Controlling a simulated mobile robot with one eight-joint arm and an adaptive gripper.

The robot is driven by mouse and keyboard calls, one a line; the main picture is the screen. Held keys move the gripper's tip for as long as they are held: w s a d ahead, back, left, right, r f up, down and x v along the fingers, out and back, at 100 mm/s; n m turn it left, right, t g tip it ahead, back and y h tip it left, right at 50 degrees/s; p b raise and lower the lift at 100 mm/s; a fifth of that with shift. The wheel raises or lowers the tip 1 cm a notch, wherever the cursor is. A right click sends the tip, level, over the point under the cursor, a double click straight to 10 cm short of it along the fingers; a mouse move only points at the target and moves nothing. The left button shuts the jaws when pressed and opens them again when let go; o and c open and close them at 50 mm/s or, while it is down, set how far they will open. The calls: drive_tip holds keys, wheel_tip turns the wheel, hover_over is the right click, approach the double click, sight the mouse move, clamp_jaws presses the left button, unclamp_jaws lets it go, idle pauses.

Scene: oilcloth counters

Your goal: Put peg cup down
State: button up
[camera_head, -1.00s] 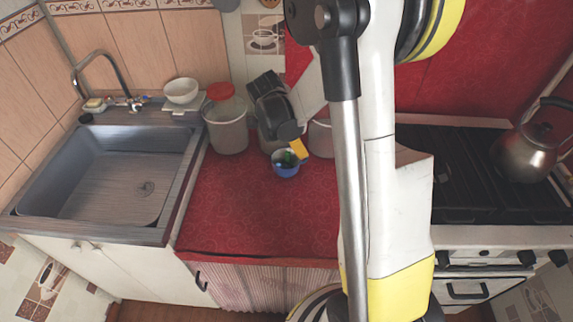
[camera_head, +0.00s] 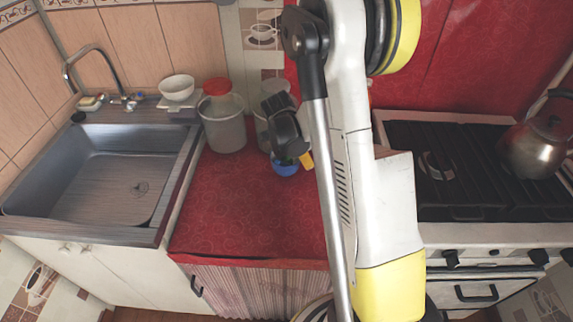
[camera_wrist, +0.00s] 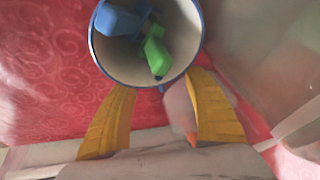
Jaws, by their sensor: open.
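The peg cup (camera_head: 286,170) is a small blue cup standing on the red counter, partly hidden by my gripper in the head view. In the wrist view the cup (camera_wrist: 100,62) shows from above, with a blue rim, a pale inside, and blue pegs (camera_wrist: 120,20) and a green peg (camera_wrist: 155,50) in it. My gripper (camera_head: 300,160) is just above and behind the cup. In the wrist view its two yellow fingers (camera_wrist: 163,84) are spread apart, with their tips near the cup's lower rim. I cannot tell if they touch it.
A clear bucket (camera_head: 222,130) and other jars stand at the back of the counter (camera_head: 240,215). The sink (camera_head: 90,180) is on the left, the stove with a kettle (camera_head: 535,150) on the right. The counter's front is clear.

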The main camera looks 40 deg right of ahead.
clamp_jaws()
drive_tip(key=shift+r+p, duration=1.2)
drive_tip(key=shift+r, duration=1.05)
drive_tip(key=s+a+r+p, duration=0.4)
drive_tip(key=s+r, duration=0.2)
drive_tip(key=s, duration=0.4)
drive_tip(key=shift+s+a+r, duration=0.25)
drive_tip(key=shift+s+a, duration=0.1)
